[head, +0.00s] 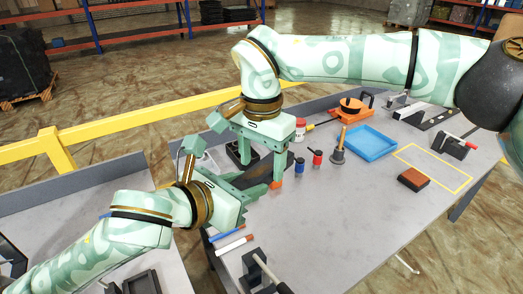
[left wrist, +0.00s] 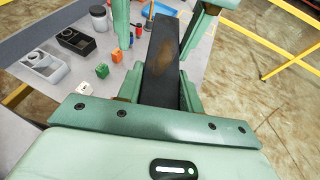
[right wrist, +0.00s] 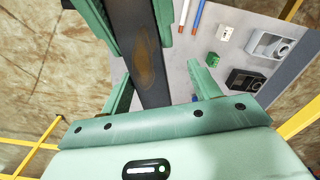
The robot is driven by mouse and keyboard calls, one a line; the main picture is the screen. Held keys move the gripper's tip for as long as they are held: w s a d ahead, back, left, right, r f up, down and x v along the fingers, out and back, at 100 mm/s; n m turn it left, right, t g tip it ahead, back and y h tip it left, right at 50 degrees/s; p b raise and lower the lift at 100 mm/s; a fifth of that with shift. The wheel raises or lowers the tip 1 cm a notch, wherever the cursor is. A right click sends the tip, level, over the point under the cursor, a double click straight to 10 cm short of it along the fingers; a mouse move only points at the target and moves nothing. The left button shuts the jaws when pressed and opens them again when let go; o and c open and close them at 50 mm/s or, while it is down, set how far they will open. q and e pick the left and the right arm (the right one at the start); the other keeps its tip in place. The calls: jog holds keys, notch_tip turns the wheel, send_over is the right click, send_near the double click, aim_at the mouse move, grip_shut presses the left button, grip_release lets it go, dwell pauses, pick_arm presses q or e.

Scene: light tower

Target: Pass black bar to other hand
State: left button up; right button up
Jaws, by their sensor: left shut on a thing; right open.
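The black bar (head: 263,172) is a long dark piece with a brown worn patch, held in the air above the table. My left gripper (head: 248,186) is shut on it near one end. In the left wrist view the bar (left wrist: 165,55) stretches away between the left fingers toward the right gripper. My right gripper (head: 262,166) is above, pointing down, its fingers open around the bar. In the right wrist view the bar (right wrist: 145,65) runs between the spread right fingers, nearer the left one, with the left fingers farther along it. Whether the right fingers touch it is unclear.
Below on the table (head: 330,215) are a blue tray (head: 372,142), a brown-topped block (head: 413,179), blue and red small jars (head: 318,159), markers (head: 233,244) and a black holder (head: 260,270). A yellow rail (head: 110,125) runs behind. Clear tabletop lies at the front right.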

pick_arm(q)
jog(key=shift+o, duration=0.2)
jog(key=shift+s+d, duration=0.1)
jog(key=shift+d, duration=0.05)
pick_arm(e)
jog(key=c, duration=1.2)
pick_arm(q)
jog(key=o, duration=1.2)
pick_arm(e)
jog(key=shift+a, duration=0.1)
jog(key=shift+c, duration=0.4)
pick_arm(q)
jog(key=shift+o, duration=0.2)
